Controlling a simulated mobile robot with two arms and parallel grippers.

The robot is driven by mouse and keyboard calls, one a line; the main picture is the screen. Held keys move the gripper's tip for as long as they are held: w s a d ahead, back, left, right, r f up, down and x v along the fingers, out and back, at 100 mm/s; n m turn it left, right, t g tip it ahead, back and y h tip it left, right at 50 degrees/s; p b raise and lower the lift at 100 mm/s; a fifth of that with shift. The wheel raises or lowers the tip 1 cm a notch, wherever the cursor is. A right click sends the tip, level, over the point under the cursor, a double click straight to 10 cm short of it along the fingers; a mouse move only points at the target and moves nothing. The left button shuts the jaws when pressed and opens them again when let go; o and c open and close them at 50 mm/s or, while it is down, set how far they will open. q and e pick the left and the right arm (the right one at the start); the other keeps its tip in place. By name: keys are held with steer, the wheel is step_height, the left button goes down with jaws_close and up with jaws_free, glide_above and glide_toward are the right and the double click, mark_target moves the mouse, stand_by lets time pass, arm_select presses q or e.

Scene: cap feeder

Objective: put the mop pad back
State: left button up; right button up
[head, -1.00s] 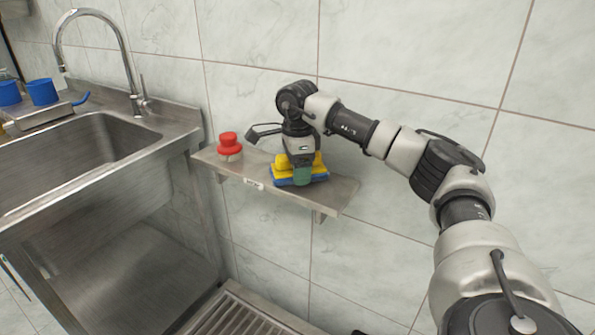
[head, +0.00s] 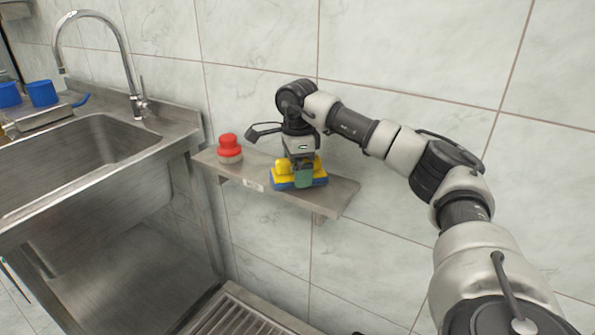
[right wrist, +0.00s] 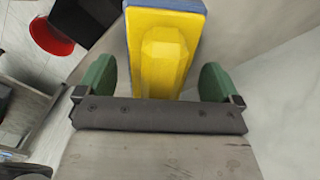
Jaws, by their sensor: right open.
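The mop pad (head: 284,180), yellow on top with a blue underside, lies on the small metal wall shelf (head: 341,194). My right gripper (head: 303,177) is over the pad, pointing down, with a green finger in front of it. In the right wrist view the yellow pad top with its raised grip (right wrist: 165,55) sits between the two green fingers (right wrist: 158,82). The fingers are apart, with a gap on each side of the raised grip. My left gripper is not in view.
A red knob-like object (head: 229,146) stands at the left end of the shelf. A steel sink (head: 95,150) with a faucet is at left, with blue cups (head: 42,92) behind it. The tiled wall (head: 420,60) is close behind my arm. A floor grate (head: 240,318) lies below.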

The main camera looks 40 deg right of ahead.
step_height(320, 180, up, 11)
steer(key=shift+p, duration=0.8)
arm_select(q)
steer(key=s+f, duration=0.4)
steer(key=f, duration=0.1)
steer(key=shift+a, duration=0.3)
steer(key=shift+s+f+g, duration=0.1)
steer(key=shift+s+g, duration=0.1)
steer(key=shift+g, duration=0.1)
arm_select(e)
steer(key=shift+f, duration=0.1)
